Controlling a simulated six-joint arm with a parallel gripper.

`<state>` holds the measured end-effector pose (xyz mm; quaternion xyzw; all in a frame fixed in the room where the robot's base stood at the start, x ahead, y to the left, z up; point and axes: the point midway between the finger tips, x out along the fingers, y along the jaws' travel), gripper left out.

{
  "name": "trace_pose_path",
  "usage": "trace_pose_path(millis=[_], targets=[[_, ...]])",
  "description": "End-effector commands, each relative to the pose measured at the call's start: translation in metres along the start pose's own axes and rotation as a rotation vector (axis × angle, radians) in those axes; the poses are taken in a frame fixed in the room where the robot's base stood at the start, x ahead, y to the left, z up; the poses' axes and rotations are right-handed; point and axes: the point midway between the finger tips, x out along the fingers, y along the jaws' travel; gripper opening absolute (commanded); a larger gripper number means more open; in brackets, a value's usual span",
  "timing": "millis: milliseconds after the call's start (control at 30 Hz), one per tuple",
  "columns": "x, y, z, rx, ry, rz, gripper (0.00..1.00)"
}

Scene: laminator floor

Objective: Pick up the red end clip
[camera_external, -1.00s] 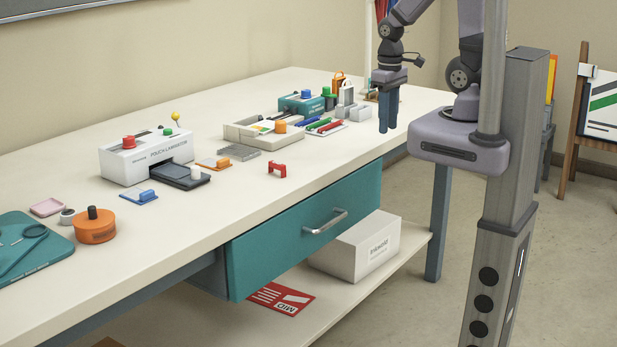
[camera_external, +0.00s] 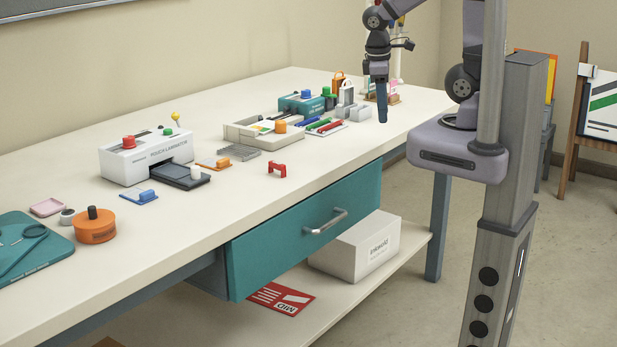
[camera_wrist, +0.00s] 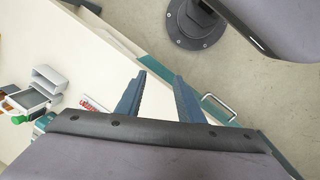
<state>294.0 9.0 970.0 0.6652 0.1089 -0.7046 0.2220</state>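The red end clip (camera_external: 277,169) is a small red bracket standing on the white bench top, near the front edge above the teal drawer. My gripper (camera_external: 382,121) hangs pointing down to the right of the clip and well apart from it, over the bench's front edge. In the external view its fingers overlap, seen side-on. In the wrist view my gripper (camera_wrist: 159,76) has two blue fingers spread apart with nothing between them. I cannot make out the clip in the wrist view.
A wire-like grey rack (camera_external: 231,152), a cream tray (camera_external: 250,132) and a pen tray (camera_external: 325,128) stand behind the clip. The pouch laminator (camera_external: 145,158) is to its left. Bench around the clip is clear. The drawer handle (camera_external: 326,222) sticks out below.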

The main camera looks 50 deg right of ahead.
Motion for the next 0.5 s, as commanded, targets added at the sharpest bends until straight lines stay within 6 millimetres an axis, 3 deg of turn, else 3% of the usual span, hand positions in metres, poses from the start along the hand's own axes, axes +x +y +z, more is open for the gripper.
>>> trace_pose_path(millis=[100,267,367,500], targets=[[0.012,-0.006,-0.018,-0.280,-0.030,0.104,0.34],[0.015,-0.019,-0.057,-0.739,-0.081,0.307,0.34],[0.011,-0.035,-0.087,-1.026,-0.114,0.458,0.34],[-0.003,-0.074,-0.131,-1.395,-0.161,0.698,0.34]])
